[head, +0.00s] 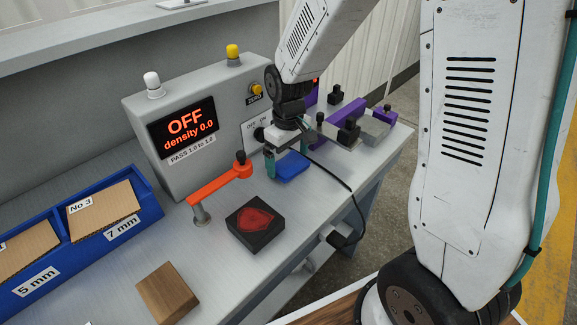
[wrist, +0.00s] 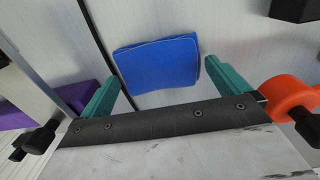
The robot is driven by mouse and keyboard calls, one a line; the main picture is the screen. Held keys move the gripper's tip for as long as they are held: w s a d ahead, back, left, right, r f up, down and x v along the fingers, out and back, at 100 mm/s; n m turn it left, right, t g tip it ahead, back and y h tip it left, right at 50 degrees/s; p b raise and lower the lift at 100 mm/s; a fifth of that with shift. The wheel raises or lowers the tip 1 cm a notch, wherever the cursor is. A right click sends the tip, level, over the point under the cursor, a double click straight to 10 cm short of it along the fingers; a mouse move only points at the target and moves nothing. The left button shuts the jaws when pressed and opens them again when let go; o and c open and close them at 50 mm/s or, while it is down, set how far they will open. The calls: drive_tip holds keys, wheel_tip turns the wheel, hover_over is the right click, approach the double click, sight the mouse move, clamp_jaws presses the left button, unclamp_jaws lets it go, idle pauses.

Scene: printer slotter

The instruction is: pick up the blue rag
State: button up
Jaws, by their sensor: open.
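The blue rag (head: 291,166) lies folded flat on the grey bench, in front of the control box. In the wrist view the blue rag (wrist: 158,65) sits just ahead of the fingertips, in line with the gap between them. My gripper (head: 272,164) is over the bench right at the rag, pointing down. In the wrist view my gripper (wrist: 162,76) has its two green fingers spread apart with nothing between them at their bases. I cannot tell exactly how high the fingertips are above the bench.
An orange arm on a post (head: 220,183) stands left of the rag. A black block with a red shield (head: 255,224) and a wooden block (head: 167,293) lie nearer. The grey control box (head: 184,140) stands behind. A purple fixture (head: 335,122) is to the right. A black cable (head: 335,179) runs over the bench edge.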

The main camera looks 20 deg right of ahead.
drive_tip(key=shift+f, duration=0.65)
drive_tip(key=c, duration=0.7)
drive_tip(key=shift+r, duration=0.15)
